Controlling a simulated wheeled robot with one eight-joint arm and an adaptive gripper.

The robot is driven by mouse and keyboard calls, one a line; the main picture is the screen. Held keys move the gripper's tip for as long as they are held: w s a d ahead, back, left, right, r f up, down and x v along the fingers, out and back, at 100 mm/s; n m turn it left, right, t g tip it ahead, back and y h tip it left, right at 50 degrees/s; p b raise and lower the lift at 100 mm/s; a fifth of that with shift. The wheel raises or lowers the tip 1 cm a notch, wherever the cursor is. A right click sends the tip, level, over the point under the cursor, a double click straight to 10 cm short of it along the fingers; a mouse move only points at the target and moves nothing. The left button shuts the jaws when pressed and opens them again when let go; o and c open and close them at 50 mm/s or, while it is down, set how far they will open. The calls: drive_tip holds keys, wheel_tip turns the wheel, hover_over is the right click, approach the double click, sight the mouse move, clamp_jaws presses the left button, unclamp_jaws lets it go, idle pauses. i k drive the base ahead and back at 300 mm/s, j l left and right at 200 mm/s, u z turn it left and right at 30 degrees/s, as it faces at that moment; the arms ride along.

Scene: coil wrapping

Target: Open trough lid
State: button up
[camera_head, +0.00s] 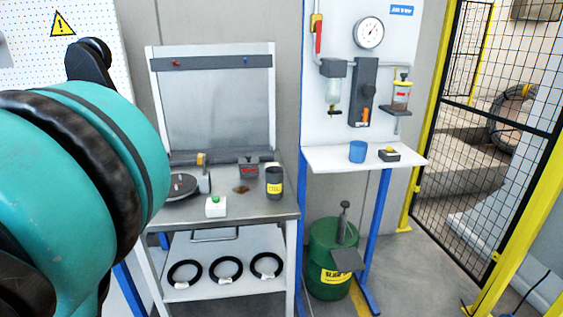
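I cannot identify a trough or its lid for certain in the head view. A teal and black part of my own arm fills the left side and hides what lies behind it. My gripper is not in view. A metal workbench (250,210) with a grey back panel (215,105) stands in the middle. On it are a dark round device (182,186), a white box with a green button (215,206), a small dark box with a red mark (248,168) and a dark cup with a yellow label (274,182).
Several black rings (226,281) lie on the bench's lower shelf. A green drum (325,278) stands on the floor. A white shelf (335,160) holds a blue cup (357,152) and a button box (389,154). A mesh fence (480,130) bounds the right; floor shows before it.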

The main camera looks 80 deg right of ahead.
sight(249, 160)
drive_tip(key=z, duration=2.75)
